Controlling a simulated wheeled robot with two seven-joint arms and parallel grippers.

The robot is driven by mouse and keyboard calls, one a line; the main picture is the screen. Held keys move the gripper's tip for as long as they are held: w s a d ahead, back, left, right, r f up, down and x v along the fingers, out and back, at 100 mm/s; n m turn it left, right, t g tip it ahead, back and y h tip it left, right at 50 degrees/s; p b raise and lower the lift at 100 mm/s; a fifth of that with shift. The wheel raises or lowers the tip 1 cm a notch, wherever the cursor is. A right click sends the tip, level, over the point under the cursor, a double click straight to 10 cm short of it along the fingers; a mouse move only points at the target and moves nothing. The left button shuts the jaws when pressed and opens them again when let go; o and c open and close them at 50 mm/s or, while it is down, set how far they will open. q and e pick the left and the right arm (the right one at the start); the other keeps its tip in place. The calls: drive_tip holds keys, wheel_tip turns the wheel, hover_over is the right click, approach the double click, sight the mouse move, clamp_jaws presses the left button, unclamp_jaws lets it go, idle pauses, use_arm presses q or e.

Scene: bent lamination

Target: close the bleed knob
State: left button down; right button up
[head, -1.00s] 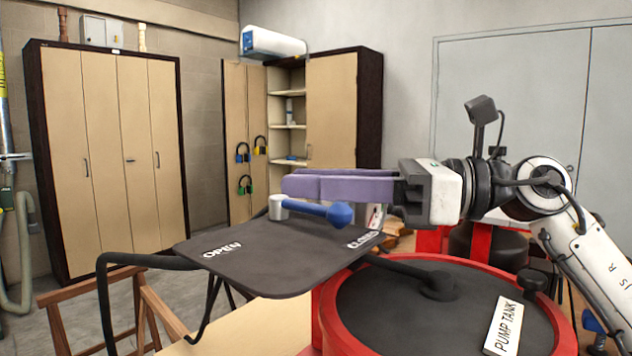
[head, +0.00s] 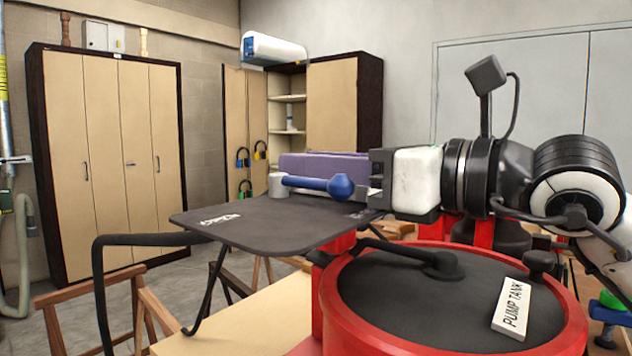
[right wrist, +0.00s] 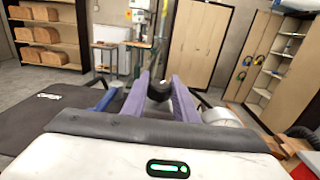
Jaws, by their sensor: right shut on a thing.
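My right gripper (head: 285,165) reaches in from the right, its purple fingers pointing left beyond a blue lever (head: 325,186) on a dark panel. In the right wrist view the purple fingers (right wrist: 160,85) are shut on a dark round knob (right wrist: 158,91), which I take to be the bleed knob. In the head view the fingers and lever hide that knob. The blue lever runs from a grey hub (head: 277,185) to the right, its ball end near the panel's right side; it also shows left of the fingers in the right wrist view (right wrist: 105,101). My left gripper is not in view.
The dark panel (head: 260,222) stands beside the red-rimmed pump tank (head: 420,297), whose hose and lid knob (head: 540,262) rise near my right arm. A black bent pipe (head: 140,240) is at left.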

drive_tip(key=shift+s+f+m+t+h+b, duration=0.15)
drive_tip(key=shift+m+t+h+b, duration=0.15)
drive_tip(key=shift+b, duration=0.25)
drive_tip(key=shift+t, duration=0.3)
drive_tip(key=o, duration=1)
drive_tip(key=shift+o, duration=0.3)
drive_tip(key=shift+d, duration=0.1)
